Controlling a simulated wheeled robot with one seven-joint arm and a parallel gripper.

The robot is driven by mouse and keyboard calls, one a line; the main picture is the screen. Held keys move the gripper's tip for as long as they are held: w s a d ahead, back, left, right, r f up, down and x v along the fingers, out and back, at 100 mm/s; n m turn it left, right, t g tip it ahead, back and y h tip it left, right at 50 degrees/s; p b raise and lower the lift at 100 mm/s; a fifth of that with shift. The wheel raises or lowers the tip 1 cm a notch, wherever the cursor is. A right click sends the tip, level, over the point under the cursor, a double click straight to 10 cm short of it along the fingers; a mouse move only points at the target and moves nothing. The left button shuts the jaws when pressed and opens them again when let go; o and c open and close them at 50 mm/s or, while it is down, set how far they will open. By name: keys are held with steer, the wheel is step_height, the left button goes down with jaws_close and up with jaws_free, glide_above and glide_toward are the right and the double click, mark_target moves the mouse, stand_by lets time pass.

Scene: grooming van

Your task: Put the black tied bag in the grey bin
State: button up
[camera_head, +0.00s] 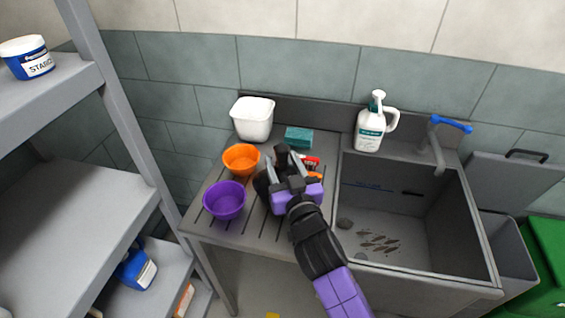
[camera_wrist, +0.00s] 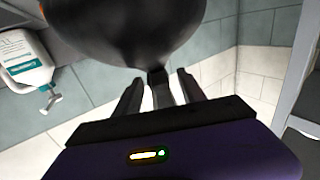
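The black tied bag (camera_wrist: 135,25) fills the top of the wrist view, its tied neck (camera_wrist: 160,88) hanging between my fingers. In the head view the bag (camera_head: 263,184) is mostly hidden behind my gripper, over the ribbed drainboard by the bowls. My gripper (camera_head: 284,168) is open around the neck, with a gap showing on each side between neck and finger in the wrist view (camera_wrist: 160,84). The grey bin (camera_head: 512,255) stands right of the sink, partly hidden by it. A grey panel with a black handle (camera_head: 512,178) rises behind it.
An orange bowl (camera_head: 241,159), purple bowl (camera_head: 225,200), white tub (camera_head: 252,118) and teal sponge (camera_head: 298,136) surround my gripper. A red item (camera_head: 311,162) lies close by. The sink (camera_head: 415,225), pump bottle (camera_head: 371,125) and tap (camera_head: 438,148) are right. A green container (camera_head: 548,262) is far right.

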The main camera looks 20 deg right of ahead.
steer(key=shift+r, duration=0.15)
steer(key=shift+s, duration=0.3)
steer(key=s+a+b, duration=0.1)
steer(key=s+b, duration=0.1)
steer(key=s, duration=0.9)
steer(key=shift+s+a+b, duration=0.15)
steer(key=shift+b, duration=0.2)
